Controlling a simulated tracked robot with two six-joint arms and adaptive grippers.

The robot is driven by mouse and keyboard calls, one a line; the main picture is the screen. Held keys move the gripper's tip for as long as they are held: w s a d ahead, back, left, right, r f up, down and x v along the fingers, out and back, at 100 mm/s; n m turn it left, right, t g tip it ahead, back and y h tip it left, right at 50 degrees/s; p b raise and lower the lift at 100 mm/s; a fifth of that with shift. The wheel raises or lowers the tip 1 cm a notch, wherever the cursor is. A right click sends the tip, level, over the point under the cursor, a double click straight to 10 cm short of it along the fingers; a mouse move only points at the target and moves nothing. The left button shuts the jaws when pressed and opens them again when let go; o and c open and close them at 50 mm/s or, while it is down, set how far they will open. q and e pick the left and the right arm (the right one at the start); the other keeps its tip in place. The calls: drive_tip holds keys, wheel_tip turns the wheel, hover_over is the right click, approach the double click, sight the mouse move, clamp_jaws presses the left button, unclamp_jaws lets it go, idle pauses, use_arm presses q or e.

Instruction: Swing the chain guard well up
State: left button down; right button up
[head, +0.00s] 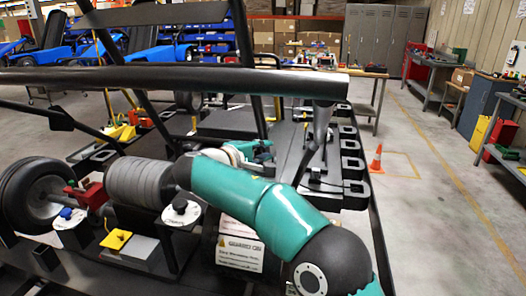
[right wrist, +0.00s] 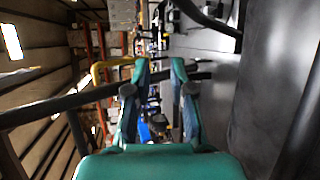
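The chain guard cannot be picked out with certainty in either view. My teal right arm crosses the kart in the head view, and my right gripper (head: 262,153) is beyond it, small and partly hidden by kart parts. In the right wrist view my right gripper (right wrist: 159,66) has its two teal fingers apart. I see nothing held between them. A dark bar (right wrist: 60,103) crosses the view behind the fingers; I cannot tell whether it touches them. My left gripper is not in view.
A thick black frame tube (head: 180,78) runs across the head view above my right arm. A wheel (head: 38,196) and a ribbed grey cylinder (head: 138,183) are at left. An orange cone (head: 376,159) stands on open floor at right.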

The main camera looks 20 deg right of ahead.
drive_tip(key=v, duration=1.1)
drive_tip(key=shift+s+a, duration=0.2)
drive_tip(key=shift+a, duration=0.15)
drive_tip(key=shift+c, duration=0.4)
